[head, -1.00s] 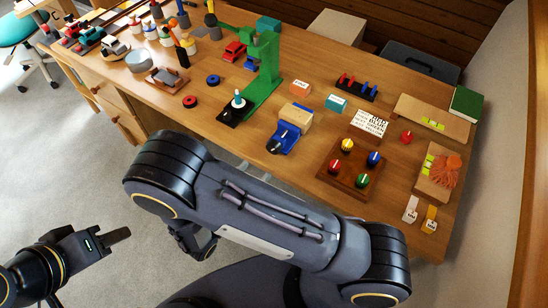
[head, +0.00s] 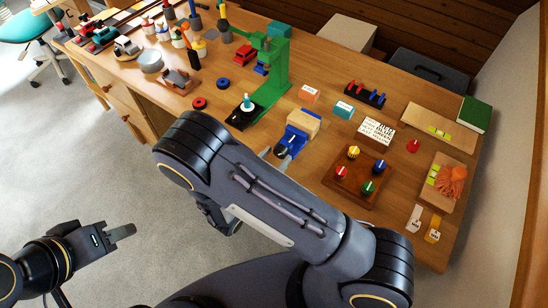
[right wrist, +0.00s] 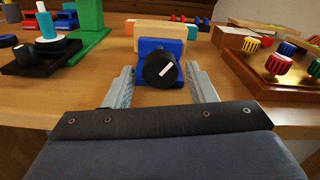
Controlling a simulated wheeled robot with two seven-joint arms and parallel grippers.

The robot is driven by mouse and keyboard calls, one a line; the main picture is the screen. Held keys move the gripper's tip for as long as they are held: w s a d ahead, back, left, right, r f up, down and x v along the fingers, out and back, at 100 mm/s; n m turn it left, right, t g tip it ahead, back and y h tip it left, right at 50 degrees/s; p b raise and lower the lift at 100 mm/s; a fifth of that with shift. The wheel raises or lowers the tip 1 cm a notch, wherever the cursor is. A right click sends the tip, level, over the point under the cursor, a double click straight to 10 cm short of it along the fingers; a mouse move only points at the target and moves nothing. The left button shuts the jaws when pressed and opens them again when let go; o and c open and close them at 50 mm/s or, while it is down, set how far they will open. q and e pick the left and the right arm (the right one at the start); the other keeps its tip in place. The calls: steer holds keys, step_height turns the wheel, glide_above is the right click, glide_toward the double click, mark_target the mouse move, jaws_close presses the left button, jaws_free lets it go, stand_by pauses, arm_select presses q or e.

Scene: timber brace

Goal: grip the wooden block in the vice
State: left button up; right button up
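The wooden block (head: 303,122) sits in the blue vice (head: 291,141) near the table's front edge; the block also shows behind the vice in the right wrist view (right wrist: 160,30). The vice has a black round knob with a white mark (right wrist: 160,69), facing the right wrist camera. My right gripper (right wrist: 163,86) is open, one finger on each side of the knob and apart from it. In the head view my arm hides most of the right gripper.
A green press (head: 270,85) stands left of the vice. A wooden board with coloured knobs (head: 352,186) lies to the right. Labelled orange and teal blocks (head: 344,110) and a printed card (head: 376,131) lie behind.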

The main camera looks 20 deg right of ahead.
steer(key=c, duration=0.8)
steer(key=m+b, duration=0.3)
steer(key=shift+f, duration=0.2)
steer(key=shift+r+m+b, duration=0.15)
steer(key=shift+m+b, duration=1.75)
steer(key=shift+b, duration=0.05)
steer(key=o, duration=1)
steer(key=shift+s, duration=0.1)
steer(key=v, duration=0.7)
steer(key=shift+s+a+b, duration=0.2)
steer(key=shift+a+b, duration=0.1)
